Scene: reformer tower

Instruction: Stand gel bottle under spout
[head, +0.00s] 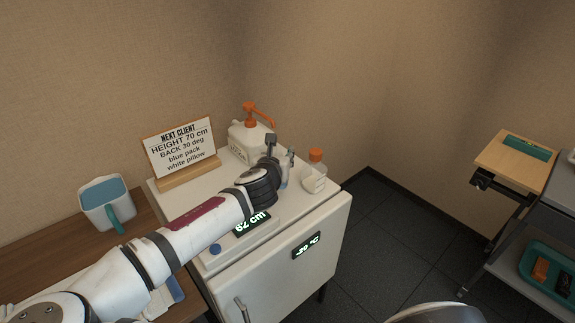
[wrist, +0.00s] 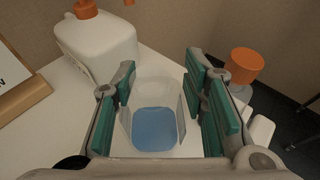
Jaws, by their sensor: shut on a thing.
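The pump jug (head: 243,139), white with an orange pump head and spout (head: 257,115), stands at the back of the white cabinet top; the jug is also at upper left in the wrist view (wrist: 98,42). My gripper (head: 280,161) is in front of and right of the jug. In the wrist view its green-padded fingers (wrist: 162,92) are shut on a clear, open-topped gel bottle with blue inside (wrist: 154,125). The bottle is mostly hidden by the fingers in the head view. It appears beside the jug; I cannot tell whether its base touches the cabinet top.
An orange-capped bottle (head: 314,180) stands close right of my gripper, near the cabinet edge. A sign (head: 180,146) stands behind left. A cart (head: 515,160) stands far right, with open floor between.

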